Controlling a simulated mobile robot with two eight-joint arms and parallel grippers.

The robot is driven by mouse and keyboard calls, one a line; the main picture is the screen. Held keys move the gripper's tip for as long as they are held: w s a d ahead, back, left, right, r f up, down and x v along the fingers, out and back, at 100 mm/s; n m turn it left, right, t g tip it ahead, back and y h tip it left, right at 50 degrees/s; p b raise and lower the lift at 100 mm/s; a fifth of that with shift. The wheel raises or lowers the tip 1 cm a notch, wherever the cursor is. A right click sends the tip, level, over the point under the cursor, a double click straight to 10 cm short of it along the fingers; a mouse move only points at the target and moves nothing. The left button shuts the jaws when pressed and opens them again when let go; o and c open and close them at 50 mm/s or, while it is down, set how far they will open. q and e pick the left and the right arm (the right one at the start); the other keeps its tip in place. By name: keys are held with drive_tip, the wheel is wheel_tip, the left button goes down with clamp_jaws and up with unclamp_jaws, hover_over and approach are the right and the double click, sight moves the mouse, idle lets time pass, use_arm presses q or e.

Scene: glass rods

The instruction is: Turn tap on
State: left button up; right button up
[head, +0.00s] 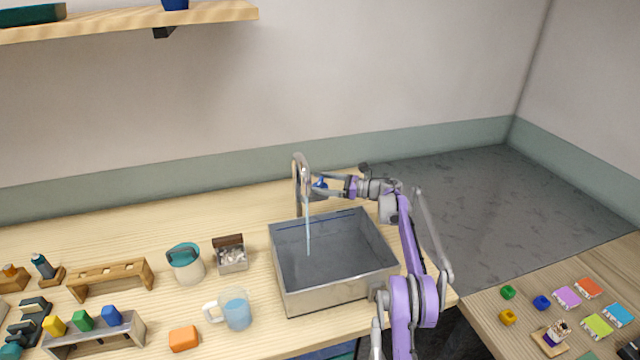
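The grey tap (298,190) stands at the back edge of the metal sink (283,285) on the wooden table. A thin pale blue stream of water (308,235) falls from its spout into the sink. A small blue part, which looks like the tap's handle (320,183), shows on the right side of the tap. My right gripper (323,186) reaches in from the right and is at this blue part. The fingers are too small to tell whether they are open or shut, or touching it. My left gripper is not in view.
Left of the sink are a glass mug of blue liquid (237,311), an orange block (184,338), a teal-lidded jar (186,268), a small box (231,258) and wooden racks (112,275). A second table (487,326) with small coloured pieces is at right. A shelf (120,22) hangs above.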

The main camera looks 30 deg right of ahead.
drive_tip(key=b+v, duration=0.1)
drive_tip(key=v, duration=1)
drive_tip(key=shift+a, duration=0.15)
